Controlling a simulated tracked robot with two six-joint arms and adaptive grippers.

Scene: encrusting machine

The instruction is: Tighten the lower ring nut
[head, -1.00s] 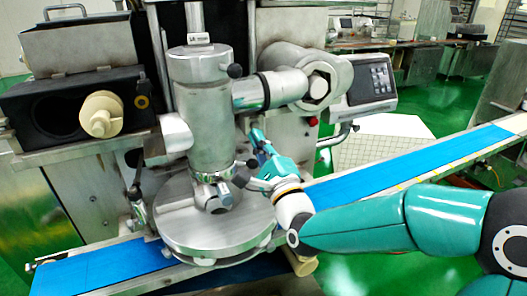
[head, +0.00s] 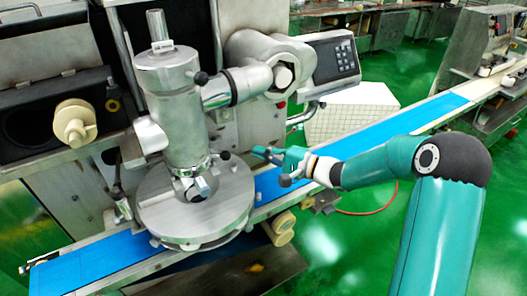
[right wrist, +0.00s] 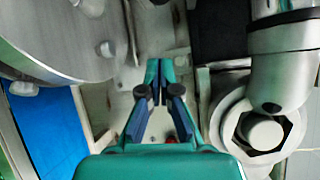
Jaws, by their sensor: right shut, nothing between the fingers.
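The lower ring nut (head: 190,171) is a metal collar at the foot of the upright steel cylinder (head: 172,115), just above the round metal disc (head: 195,205). Small knobs stick out near it; its threads and far side are hidden. My right gripper (head: 262,152) is to the right of the nut, clear of it, past the disc's right edge. In the right wrist view its two fingers (right wrist: 160,72) are together with nothing between them. My left gripper is in neither view.
A side pipe with a large hex nut (head: 283,76) and a control panel (head: 333,58) stand above my right gripper. The blue conveyor belt (head: 370,133) runs below and behind it. A cream knob (head: 74,122) is at left.

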